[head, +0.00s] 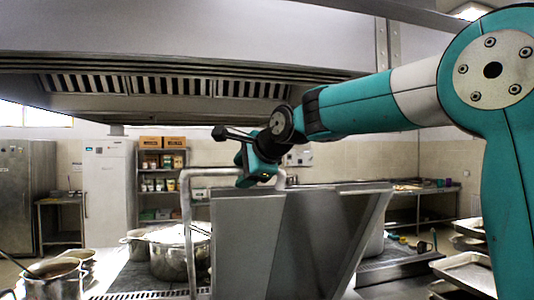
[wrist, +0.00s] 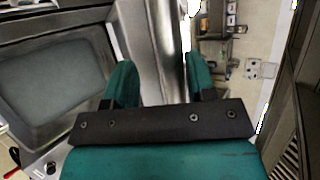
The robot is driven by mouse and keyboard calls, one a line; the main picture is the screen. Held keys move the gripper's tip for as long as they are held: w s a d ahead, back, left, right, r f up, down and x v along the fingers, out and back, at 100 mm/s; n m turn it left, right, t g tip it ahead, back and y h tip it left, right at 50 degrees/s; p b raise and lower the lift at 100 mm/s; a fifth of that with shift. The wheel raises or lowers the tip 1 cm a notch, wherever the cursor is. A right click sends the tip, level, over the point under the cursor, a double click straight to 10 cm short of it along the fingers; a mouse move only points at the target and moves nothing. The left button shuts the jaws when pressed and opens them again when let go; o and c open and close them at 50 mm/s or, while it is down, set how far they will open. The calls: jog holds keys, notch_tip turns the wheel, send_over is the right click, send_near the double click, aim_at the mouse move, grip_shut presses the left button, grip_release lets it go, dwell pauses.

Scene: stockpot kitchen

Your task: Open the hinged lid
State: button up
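A large grey metal lid (head: 245,240) fills the lower middle of the head view, with its flat panels standing steeply above the counter. A bent metal bar (head: 186,215) rises at its left and runs across to the right near the lid's top. My gripper (head: 258,177) is at the right part of that bar, just above the lid's upper edge. In the wrist view its two teal fingers (wrist: 160,85) are apart, with grey metal showing between and beyond them. The contact is hidden, so I cannot tell whether they clamp the bar. A recessed grey panel (wrist: 55,85) shows left.
Pots, including a large stockpot (head: 175,255), stand on the left. A range hood (head: 190,60) hangs low above my arm. Metal trays (head: 470,272) are stacked at the right. A shelf rack (head: 162,185) and a white fridge (head: 108,190) stand at the back.

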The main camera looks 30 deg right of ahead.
jog(key=b+v, duration=0.3)
jog(key=v, duration=1.2)
jog(key=shift+s+a+b, duration=0.1)
jog(key=shift+b, duration=0.2)
jog(key=s+a+f+n+g+y+b, duration=0.15)
jog(key=a+f+n, duration=0.3)
jog(key=f, duration=0.45)
jog(key=s+a+f+n+g+b, duration=0.3)
jog(key=f+n, duration=0.2)
jog(key=f, duration=0.4)
jog(key=s+a+f+n+g+y+b, duration=0.1)
jog(key=s+a+f+n+g+b, duration=0.25)
jog(key=f, duration=0.55)
jog(key=s+a+f+n+g+b, duration=0.1)
jog(key=s+f+n, duration=0.5)
jog(key=f, duration=0.3)
jog(key=s+a+f+n+g+b, duration=0.1)
jog(key=s+a+f+n+g, duration=0.1)
jog(key=s+f+n, duration=0.5)
jog(key=shift+s+a+f+g, duration=0.25)
jog(key=shift+a+f+g, duration=0.05)
jog(key=shift+f, duration=0.55)
jog(key=shift+h, duration=0.25)
